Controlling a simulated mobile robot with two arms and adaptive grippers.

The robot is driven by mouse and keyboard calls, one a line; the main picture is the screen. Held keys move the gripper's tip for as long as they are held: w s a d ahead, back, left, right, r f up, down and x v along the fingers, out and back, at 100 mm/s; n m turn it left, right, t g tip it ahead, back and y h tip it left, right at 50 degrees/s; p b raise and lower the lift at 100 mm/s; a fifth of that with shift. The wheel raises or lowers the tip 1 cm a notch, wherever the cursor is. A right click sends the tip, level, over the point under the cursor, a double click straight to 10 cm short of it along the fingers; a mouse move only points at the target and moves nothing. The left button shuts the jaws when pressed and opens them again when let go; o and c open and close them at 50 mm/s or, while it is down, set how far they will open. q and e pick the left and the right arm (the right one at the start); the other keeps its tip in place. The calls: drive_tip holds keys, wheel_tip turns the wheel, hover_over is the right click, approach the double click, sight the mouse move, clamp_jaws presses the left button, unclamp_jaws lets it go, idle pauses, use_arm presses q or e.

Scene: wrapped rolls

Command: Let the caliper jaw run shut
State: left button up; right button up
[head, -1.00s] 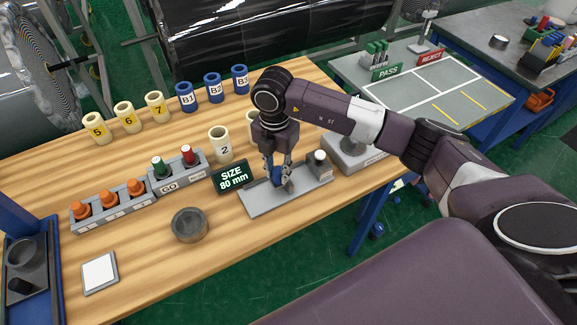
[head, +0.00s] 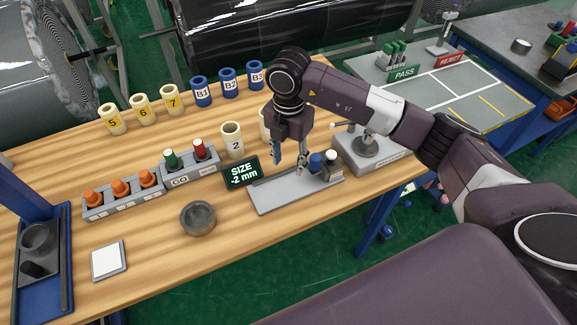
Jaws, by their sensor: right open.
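The caliper's grey base (head: 284,192) lies on the wooden bench. Its blue-topped jaw (head: 316,161) stands at the right end, right up against the white-topped block (head: 332,166); I cannot tell whether they touch. The dark display (head: 241,173) behind the base reads SIZE -2 mm. My right gripper (head: 301,171) points down over the base, just left of the blue-topped jaw. It is open, with nothing seen between its fingers. My left gripper is not in view.
A grey stand (head: 367,155) is right of the caliper. Numbered cream rolls and blue rolls (head: 229,82) stand behind. The bench front is mostly clear.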

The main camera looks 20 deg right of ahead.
wheel_tip(320, 180, up, 9)
drive_tip(key=shift+f, duration=0.2)
idle(0.4)
